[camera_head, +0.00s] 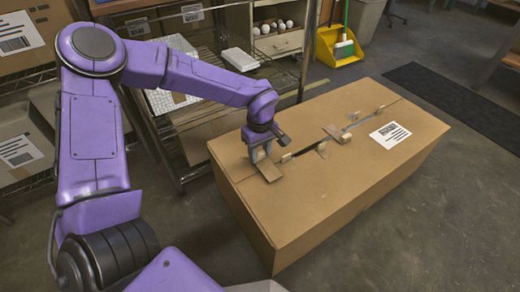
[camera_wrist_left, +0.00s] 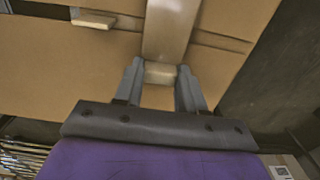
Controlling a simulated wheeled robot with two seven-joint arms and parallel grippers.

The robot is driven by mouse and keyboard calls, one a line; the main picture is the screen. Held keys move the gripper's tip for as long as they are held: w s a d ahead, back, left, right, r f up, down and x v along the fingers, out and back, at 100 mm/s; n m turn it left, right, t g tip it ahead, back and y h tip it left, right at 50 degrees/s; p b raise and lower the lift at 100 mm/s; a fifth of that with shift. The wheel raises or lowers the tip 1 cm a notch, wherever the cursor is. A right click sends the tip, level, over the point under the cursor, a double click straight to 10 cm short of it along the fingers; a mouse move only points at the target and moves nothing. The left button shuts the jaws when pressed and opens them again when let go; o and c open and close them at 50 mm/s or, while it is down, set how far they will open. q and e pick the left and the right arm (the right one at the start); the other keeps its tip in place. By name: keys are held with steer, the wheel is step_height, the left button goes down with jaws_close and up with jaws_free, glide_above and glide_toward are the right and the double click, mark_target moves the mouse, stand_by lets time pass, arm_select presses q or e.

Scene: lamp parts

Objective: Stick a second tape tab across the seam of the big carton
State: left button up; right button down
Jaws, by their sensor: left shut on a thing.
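The big carton (camera_head: 350,195) stands closed on the floor, with a seam along its top that shows as a dark gap in places. Several small tan tabs sit along the seam, one of them a wider strip (camera_head: 336,133) across it. My left gripper (camera_head: 260,152) is low over the carton's near left end and shut on a tan tape tab (camera_head: 268,171). In the left wrist view the tab (camera_wrist_left: 168,30) runs from between the fingertips (camera_wrist_left: 160,75) across the seam lines. I cannot tell whether all of it touches the cardboard. My right gripper is not in view.
A white label (camera_head: 391,135) is on the carton's right part. A wire shelf with cartons (camera_head: 22,50) stands at the left and a metal rack (camera_head: 215,120) behind the carton. A yellow dustpan (camera_head: 337,47) and a dark mat (camera_head: 460,100) lie beyond. Floor at right front is clear.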

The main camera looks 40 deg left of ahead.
arm_select(q)
steer(key=shift+f, duration=0.55)
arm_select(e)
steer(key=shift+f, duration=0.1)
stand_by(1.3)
arm_select(q)
steer(key=o, duration=1.1)
step_height(320, 180, up, 10)
steer(key=p, duration=0.6)
steer(key=shift+f, duration=0.2)
steer(key=shift+r, duration=0.45)
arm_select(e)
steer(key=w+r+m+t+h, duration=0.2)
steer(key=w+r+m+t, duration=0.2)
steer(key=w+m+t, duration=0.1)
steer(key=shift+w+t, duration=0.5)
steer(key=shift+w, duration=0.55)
